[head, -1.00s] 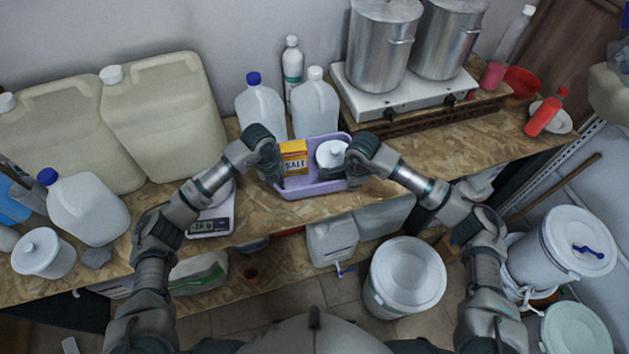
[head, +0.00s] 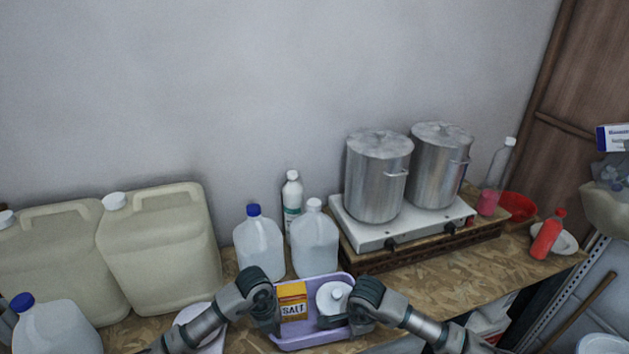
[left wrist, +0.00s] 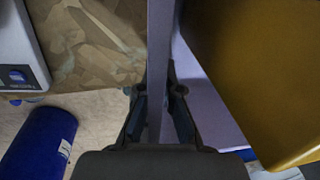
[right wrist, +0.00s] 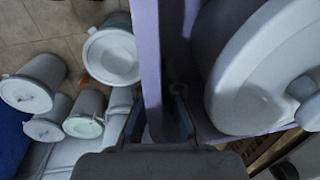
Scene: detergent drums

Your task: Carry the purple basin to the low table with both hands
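The purple basin (head: 318,338) is on or just above the wooden counter, below the two jugs in the head view; I cannot tell whether it touches the counter. It holds a yellow salt box (head: 292,301) and a white lidded pot (head: 331,300). My left gripper (head: 268,318) is at its left side, with its fingers on both faces of the purple wall (left wrist: 160,60) in the left wrist view. My right gripper (head: 358,316) is at its right side, with fingers on both faces of the wall (right wrist: 150,60) in the right wrist view.
Jugs (head: 314,245) and a bottle (head: 292,193) stand just behind the basin. A stove (head: 378,238) with two metal pots is to the right, large canisters (head: 160,250) to the left. Several lidded buckets (right wrist: 110,52) stand on the floor. The low table cannot be made out.

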